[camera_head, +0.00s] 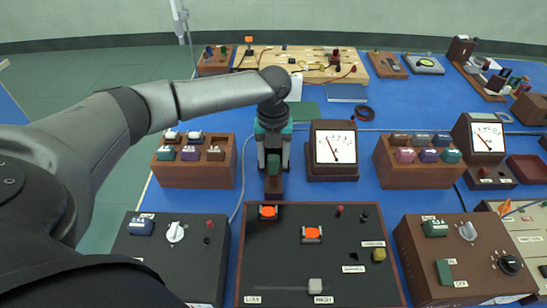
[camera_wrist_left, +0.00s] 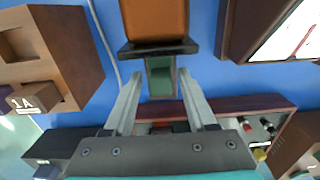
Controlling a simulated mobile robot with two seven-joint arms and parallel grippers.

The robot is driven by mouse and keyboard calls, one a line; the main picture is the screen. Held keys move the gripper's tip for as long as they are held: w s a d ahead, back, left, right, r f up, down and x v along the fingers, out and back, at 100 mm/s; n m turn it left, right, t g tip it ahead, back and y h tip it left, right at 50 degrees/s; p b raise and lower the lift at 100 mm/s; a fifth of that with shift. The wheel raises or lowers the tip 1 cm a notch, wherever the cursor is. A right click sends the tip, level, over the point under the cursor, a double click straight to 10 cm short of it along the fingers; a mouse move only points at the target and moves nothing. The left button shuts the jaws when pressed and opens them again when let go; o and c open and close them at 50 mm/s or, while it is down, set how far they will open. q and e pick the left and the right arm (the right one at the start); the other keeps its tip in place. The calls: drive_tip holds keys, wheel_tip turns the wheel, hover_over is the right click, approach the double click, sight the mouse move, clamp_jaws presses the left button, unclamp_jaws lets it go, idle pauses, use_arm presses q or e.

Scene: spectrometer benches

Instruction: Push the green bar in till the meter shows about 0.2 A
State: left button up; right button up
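The green bar (camera_head: 273,166) stands out from a brown block (camera_head: 273,187) in the middle of the bench, between the two small-box racks. In the left wrist view the green bar (camera_wrist_left: 160,80) shows below a dark plate and orange-brown block (camera_wrist_left: 155,20). My left gripper (camera_head: 273,155) is over it from the far side. Its fingers (camera_wrist_left: 160,85) are apart on either side of the bar, with narrow gaps visible. The meter (camera_head: 335,147) stands just right, its red needle left of upright; its scale is too small to read. My right gripper is not in view.
A dark panel (camera_head: 320,265) with orange switches lies in front of the bar. Brown racks with coloured blocks stand left (camera_head: 187,175) and right (camera_head: 418,180). A second meter (camera_head: 487,136) is farther right.

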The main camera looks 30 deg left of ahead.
use_arm(q)
wheel_tip(320, 180, up, 15)
drive_tip(key=p, duration=0.3)
drive_tip(key=shift+r, duration=0.15)
idle(0.3)
idle(0.4)
